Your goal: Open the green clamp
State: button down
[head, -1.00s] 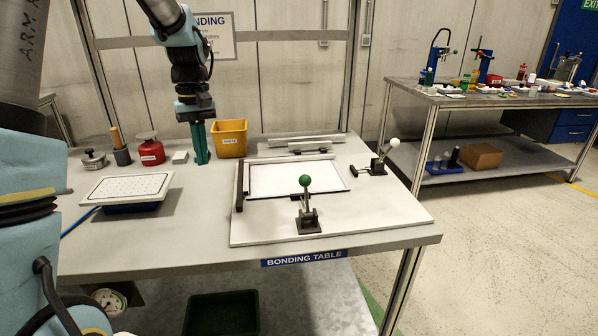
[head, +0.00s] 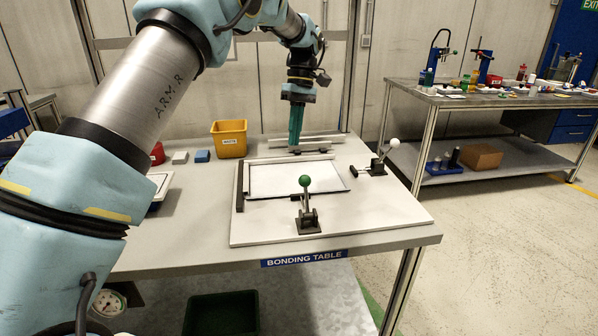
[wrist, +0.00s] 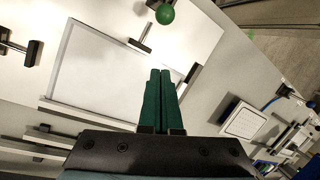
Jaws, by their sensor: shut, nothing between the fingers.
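The green clamp (head: 306,203) is a dark toggle clamp with a green ball knob on an upright lever. It stands at the front edge of the white board on the bonding table. Its green knob (wrist: 165,14) also shows at the top of the wrist view, with its dark arm reaching toward the white sheet. My gripper (head: 296,148) has green fingers pointing down over the back of the table, behind the board and apart from the clamp. In the wrist view my gripper (wrist: 160,72) has its fingers together and empty.
A white-knobbed clamp (head: 380,158) stands at the board's right. A white sheet (head: 290,179) lies on the board with a dark bar (head: 239,186) at its left. Metal bars (head: 310,143) lie behind. A yellow bin (head: 229,138) stands at the back left. The board's front left is clear.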

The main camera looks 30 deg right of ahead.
aim_at(306, 195)
jog(key=p+x, duration=0.3)
jog(key=x, duration=0.6)
jog(key=shift+s, duration=0.1)
jog(key=shift+s+f+p, duration=0.15)
jog(key=shift+s+p, duration=0.2)
jog(key=s, duration=0.1)
jog(key=s+r+p, duration=0.1)
jog(key=s, duration=0.1)
jog(key=shift+d, duration=0.25)
jog(key=shift+r, duration=0.1)
